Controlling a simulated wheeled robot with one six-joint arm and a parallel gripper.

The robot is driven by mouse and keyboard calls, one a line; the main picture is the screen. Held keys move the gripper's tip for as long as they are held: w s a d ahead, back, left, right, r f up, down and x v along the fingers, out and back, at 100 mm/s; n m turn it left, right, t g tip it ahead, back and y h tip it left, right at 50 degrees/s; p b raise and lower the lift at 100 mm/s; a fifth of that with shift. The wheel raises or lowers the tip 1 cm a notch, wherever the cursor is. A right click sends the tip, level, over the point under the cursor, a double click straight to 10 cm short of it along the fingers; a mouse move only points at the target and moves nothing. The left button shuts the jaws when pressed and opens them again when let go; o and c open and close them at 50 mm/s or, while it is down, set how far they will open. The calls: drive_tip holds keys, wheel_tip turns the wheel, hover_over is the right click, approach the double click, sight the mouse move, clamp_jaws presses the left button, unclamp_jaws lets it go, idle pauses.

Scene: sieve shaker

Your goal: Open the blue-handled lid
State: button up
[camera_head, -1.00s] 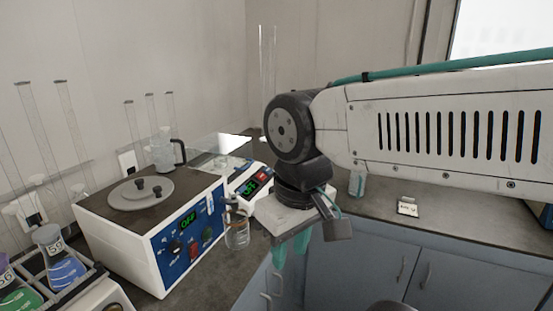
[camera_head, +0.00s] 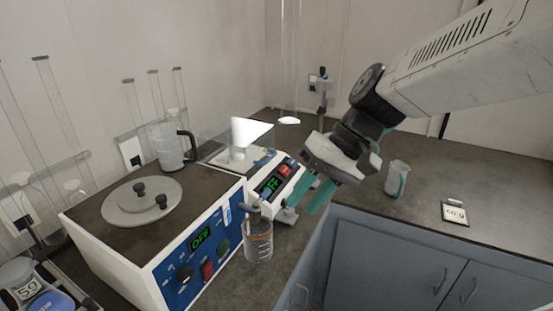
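A white device (camera_head: 272,184) with a green display and red button stands at the middle of the bench. A clear lid (camera_head: 222,140) covers its top, with glare on it. A small blue part (camera_head: 264,157) shows at the lid's front right edge; I cannot tell for sure that it is the handle. My gripper (camera_head: 301,205) has teal fingers that point down and left. It is just right of the white device and appears apart from the lid. The fingers look spread and empty, though they partly overlap in this view.
A blue-panelled box (camera_head: 205,250) reading OFF stands at left, with a grey round lid (camera_head: 142,203) with black knobs. A glass jug (camera_head: 172,150) is behind it. A glass beaker (camera_head: 258,240) stands before the device. Another beaker (camera_head: 396,180) and a card (camera_head: 455,213) are at right.

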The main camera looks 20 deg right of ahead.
drive_tip(key=w+d+f+m+t+y, duration=0.2)
drive_tip(key=w+f+m+t+y, duration=0.1)
drive_tip(key=w, duration=0.9)
drive_tip(key=w+d+f+m+t+y, duration=0.2)
drive_tip(key=w+f+t+y, duration=0.15)
drive_tip(key=w, duration=0.85)
drive_tip(key=w+d+f+m+t+h, duration=0.2)
drive_tip(key=w+d+f+m+t, duration=0.25)
drive_tip(key=w+d+f, duration=0.2)
drive_tip(key=shift+n, duration=0.45)
drive_tip(key=x, duration=0.5)
drive_tip(key=r+x, duration=0.1)
drive_tip(key=x, duration=0.2)
drive_tip(key=shift+w, duration=0.2)
clamp_jaws()
